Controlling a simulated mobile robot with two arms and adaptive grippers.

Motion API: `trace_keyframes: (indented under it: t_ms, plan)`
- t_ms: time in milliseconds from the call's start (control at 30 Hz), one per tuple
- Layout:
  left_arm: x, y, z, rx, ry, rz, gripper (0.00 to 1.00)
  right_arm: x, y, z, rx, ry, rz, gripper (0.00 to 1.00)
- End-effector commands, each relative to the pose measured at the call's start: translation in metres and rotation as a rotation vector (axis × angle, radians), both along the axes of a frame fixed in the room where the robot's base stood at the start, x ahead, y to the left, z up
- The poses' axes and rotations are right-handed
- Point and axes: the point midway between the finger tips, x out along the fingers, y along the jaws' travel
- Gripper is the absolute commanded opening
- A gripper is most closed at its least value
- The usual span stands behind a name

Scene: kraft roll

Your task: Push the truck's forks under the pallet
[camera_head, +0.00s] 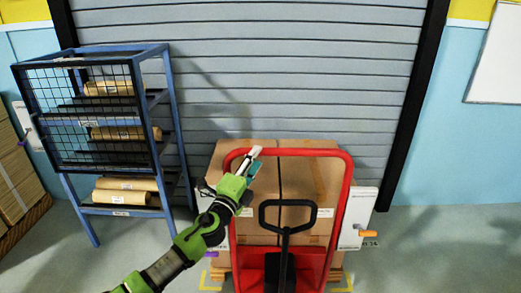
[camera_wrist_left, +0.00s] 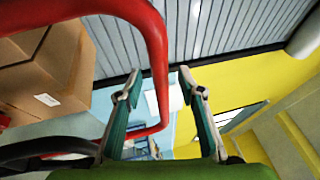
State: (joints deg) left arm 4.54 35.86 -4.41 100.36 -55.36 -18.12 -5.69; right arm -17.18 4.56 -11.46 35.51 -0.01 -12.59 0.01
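The red pallet truck (camera_head: 346,190) stands in front of the cartons, with its tubular red frame and black handle loop (camera_head: 288,204) facing me. Large brown cartons (camera_head: 300,180) are stacked on a wooden pallet (camera_head: 335,273), of which only small edges show low beside the truck. The forks are hidden, so I cannot tell how far under the pallet they are. My left gripper (camera_head: 252,160) is at the upper left corner of the red frame. In the left wrist view its fingers (camera_wrist_left: 160,74) are open, with the red tube showing between them; contact is unclear. My right gripper is out of view.
A blue rack (camera_head: 165,120) with kraft rolls (camera_head: 125,184) stands at the left. A grey roller shutter (camera_head: 290,80) is behind the cartons. A white panel with an orange handle (camera_head: 368,234) is right of the truck. The floor at the right (camera_head: 440,250) is clear.

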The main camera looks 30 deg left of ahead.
Motion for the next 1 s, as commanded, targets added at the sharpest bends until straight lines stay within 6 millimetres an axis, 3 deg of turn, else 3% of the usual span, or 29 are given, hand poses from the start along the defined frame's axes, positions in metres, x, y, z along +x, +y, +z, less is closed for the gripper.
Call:
trace_keyframes:
  t_ms: [100, 300, 700, 867, 1000]
  plan:
    - [0.019, 0.002, 0.006, -0.003, -0.001, -0.001, 0.36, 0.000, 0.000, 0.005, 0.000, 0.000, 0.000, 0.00]
    - [0.037, 0.005, 0.007, -0.001, 0.000, 0.000, 0.36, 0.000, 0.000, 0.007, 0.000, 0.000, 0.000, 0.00]
    - [0.043, 0.006, 0.007, -0.002, 0.001, -0.001, 0.36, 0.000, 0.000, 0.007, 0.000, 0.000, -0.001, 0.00]
    - [0.043, 0.006, 0.007, -0.002, 0.001, -0.001, 0.00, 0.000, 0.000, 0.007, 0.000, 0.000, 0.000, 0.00]
    - [0.043, 0.006, 0.007, -0.002, 0.001, -0.001, 0.00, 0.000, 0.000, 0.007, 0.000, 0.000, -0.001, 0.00]
